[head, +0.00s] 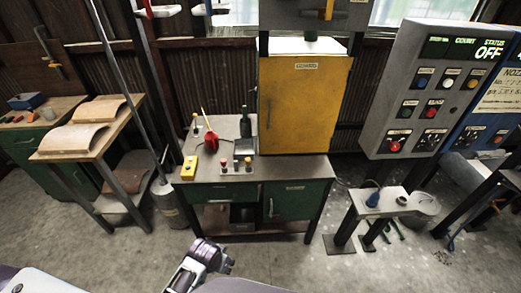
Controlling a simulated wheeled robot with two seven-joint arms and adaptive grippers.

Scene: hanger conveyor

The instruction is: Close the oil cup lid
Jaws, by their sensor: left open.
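I cannot clearly make out an oil cup lid in the head view. A small grey stand (383,206) at the right of the cabinet carries a blue object (373,200) and a small dark round cup-like piece (402,200). Whether either is the oil cup, and whether a lid is open, is too small to tell. A red oil can (211,139) with a thin spout stands on the green workbench. My left gripper (198,266) is at the bottom centre, open and empty, well apart from the bench and stand. My right gripper is out of view.
The green workbench (290,172) with a yellow cabinet (305,105) stands ahead. A grey control panel (433,88) reading OFF is at the right. A wooden table (50,147) with curved boards is at the left. The floor (285,262) in front of the bench is clear.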

